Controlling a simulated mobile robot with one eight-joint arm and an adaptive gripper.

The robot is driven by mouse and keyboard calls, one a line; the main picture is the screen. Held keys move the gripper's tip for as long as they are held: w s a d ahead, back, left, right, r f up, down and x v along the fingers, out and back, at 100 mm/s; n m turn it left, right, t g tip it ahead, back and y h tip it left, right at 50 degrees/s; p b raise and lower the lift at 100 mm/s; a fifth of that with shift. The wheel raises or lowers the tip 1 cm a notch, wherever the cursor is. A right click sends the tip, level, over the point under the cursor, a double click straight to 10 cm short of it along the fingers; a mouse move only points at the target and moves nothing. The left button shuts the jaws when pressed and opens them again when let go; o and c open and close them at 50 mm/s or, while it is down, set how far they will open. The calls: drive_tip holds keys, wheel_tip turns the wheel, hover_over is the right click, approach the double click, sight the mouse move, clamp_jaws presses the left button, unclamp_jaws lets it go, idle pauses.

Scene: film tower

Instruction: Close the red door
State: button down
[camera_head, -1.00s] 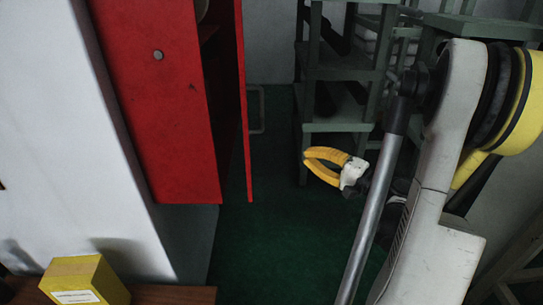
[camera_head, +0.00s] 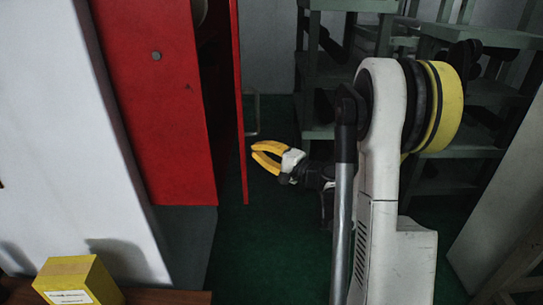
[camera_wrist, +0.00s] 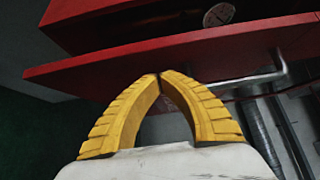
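The red door (camera_head: 240,120) shows in the head view as a thin upright panel, standing ajar with a dark gap between it and the red cabinet (camera_head: 150,110). A pale metal handle (camera_head: 256,116) shows on its right side. My gripper (camera_head: 254,151) is just right of the door's lower part, its yellow fingers pointing left. In the wrist view, the fingertips (camera_wrist: 159,76) meet with nothing held between them. The red door panel (camera_wrist: 90,68) crosses close ahead of them, and its metal handle (camera_wrist: 275,72) is to the right. I cannot tell whether the fingers touch the door.
A white wall (camera_head: 60,120) stands left of the cabinet. A yellow box (camera_head: 75,280) sits on a brown surface at lower left. Grey-green shelving (camera_head: 350,75) stands behind my arm. The green floor (camera_head: 265,250) is clear below the door.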

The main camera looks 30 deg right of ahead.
drive_tip(key=shift+w+a, duration=0.3)
drive_tip(key=shift+a, duration=0.2)
drive_tip(key=w+a+b, duration=0.1)
drive_tip(key=w+a, duration=0.3)
drive_tip(key=a, duration=0.4)
drive_tip(key=shift+w+a, duration=0.2)
drive_tip(key=shift+w, duration=0.05)
drive_tip(key=shift+a+r, duration=0.1)
